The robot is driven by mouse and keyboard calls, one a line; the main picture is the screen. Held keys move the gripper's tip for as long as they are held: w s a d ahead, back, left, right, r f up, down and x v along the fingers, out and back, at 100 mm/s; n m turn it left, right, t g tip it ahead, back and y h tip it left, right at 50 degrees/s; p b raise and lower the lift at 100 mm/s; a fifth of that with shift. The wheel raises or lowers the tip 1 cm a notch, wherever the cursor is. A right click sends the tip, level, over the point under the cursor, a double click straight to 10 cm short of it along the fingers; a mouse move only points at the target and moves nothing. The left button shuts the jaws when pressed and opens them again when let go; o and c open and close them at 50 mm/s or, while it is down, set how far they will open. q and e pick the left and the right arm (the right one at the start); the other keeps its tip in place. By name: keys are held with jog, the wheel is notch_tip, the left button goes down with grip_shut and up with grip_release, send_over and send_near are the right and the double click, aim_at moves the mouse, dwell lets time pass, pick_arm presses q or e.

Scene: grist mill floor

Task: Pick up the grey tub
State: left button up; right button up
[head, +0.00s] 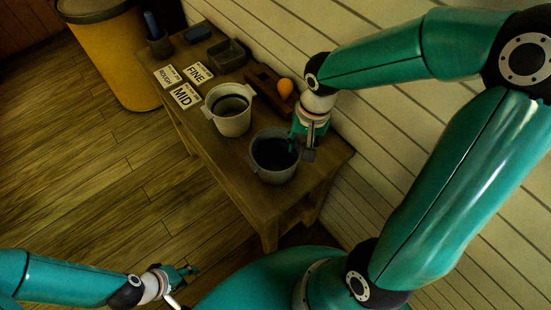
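The grey tub (265,175) stands upright near the front end of the wooden bench, dark inside. A paler tub (229,124) with side lugs stands behind it to the left. My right gripper (300,150) points down at the grey tub's right rim. One finger is over the tub's inner side and the other is by its outer right side. Whether the fingers press on the rim I cannot tell. My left gripper (187,284) is low at the bottom left, away from the bench, with its fingers apart and empty.
The bench (240,195) stands along a plank wall. Behind the tubs lie cards marked FINE (198,73), MID (185,96) and ROUGH (167,76), a dark open box (226,55) and an orange knob (285,88). A yellow bin (118,60) stands at the back left. Floor is clear left of the bench.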

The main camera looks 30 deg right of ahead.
aim_at(299, 149)
jog(key=shift+w+a+f, duration=0.1)
jog(key=shift+w+f, duration=0.05)
jog(key=shift+f, duration=1.25)
jog(key=shift+w+a+f, duration=0.1)
jog(key=shift+f, duration=1.25)
grip_shut()
